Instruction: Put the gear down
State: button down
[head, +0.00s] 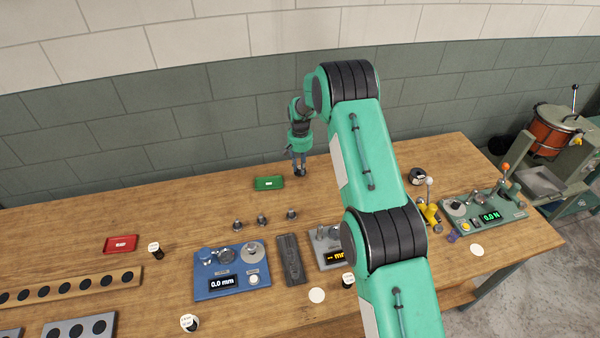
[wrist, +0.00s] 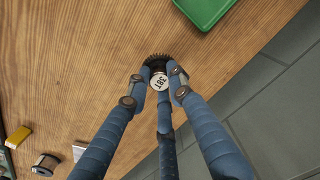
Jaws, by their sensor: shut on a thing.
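My gripper (head: 299,170) is low over the back of the wooden table, just right of the green tray in the head view. In the wrist view my gripper (wrist: 160,82) has its fingers closed around a dark toothed gear (wrist: 158,58) with a white round label that reads about "38T". The gear is close to the tabletop. I cannot tell whether it touches the wood. The green tray (head: 269,183) lies flat; it also shows at the top of the wrist view (wrist: 207,8), apart from the gear.
A red tray (head: 121,244) lies on the left. Several small metal gears (head: 262,220) stand mid-table. A blue gauge (head: 231,270) reading 0.0 mm is in front, with a dark block (head: 290,260) beside it. A green force tester (head: 485,213) stands right. Bare wood surrounds my gripper.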

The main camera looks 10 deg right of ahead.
jog(key=shift+w, duration=0.1)
dwell(0.3)
jog(key=shift+f, duration=1.7)
jog(key=shift+f, duration=0.1)
jog(key=c, duration=1.5)
grip_release()
jog(key=shift+c, duration=0.2)
notch_tip(320, 180, up, 12)
jog(key=shift+r, duration=0.1)
